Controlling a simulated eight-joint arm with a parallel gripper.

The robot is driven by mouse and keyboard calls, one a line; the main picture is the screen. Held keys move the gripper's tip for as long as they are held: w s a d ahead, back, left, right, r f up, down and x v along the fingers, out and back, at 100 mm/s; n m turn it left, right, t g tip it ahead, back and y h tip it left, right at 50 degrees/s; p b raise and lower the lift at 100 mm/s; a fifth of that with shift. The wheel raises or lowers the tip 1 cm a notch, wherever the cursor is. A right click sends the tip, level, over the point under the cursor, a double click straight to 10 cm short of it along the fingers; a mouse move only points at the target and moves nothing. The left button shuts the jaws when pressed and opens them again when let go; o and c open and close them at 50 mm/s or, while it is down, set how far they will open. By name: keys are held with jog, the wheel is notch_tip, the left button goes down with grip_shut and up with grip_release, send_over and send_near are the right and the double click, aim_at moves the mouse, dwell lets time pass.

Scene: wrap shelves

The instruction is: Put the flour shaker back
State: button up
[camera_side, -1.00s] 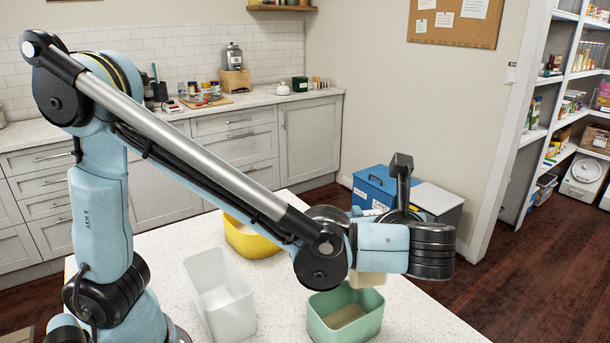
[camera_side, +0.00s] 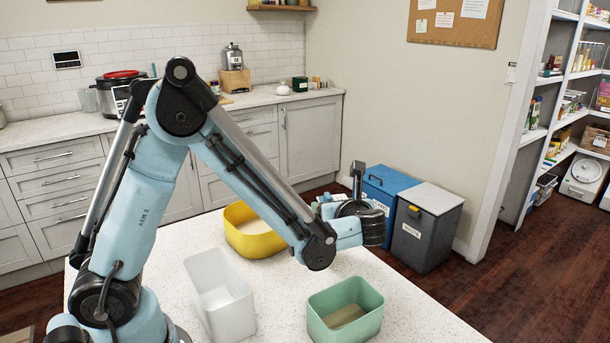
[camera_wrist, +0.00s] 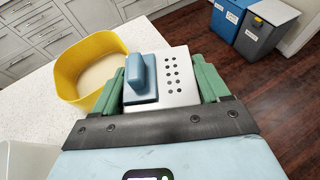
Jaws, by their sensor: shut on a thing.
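The flour shaker (camera_wrist: 177,72) shows in the wrist view, with a pale top full of holes and a blue raised part. The green fingers of my gripper (camera_wrist: 160,84) are shut on it from both sides. In the side view my gripper (camera_side: 328,204) is above the table, mostly hidden behind my wrist, and I cannot make out the shaker there. The yellow tub (camera_side: 238,243) with pale powder in it stands on the table; it also shows in the wrist view (camera_wrist: 66,72), left of the shaker.
A green tub (camera_side: 345,323) with a tan layer inside and a white tub (camera_side: 231,318) stand at the table's front. Blue (camera_side: 385,190) and grey (camera_side: 426,235) bins stand on the floor beyond the table. The counter (camera_side: 65,127) runs along the back wall.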

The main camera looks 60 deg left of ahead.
jog(key=shift+a+f, duration=0.1)
jog(key=shift+f, duration=2)
jog(key=shift+f, duration=0.1)
jog(key=o, duration=1.3)
jog(key=shift+c, duration=0.2)
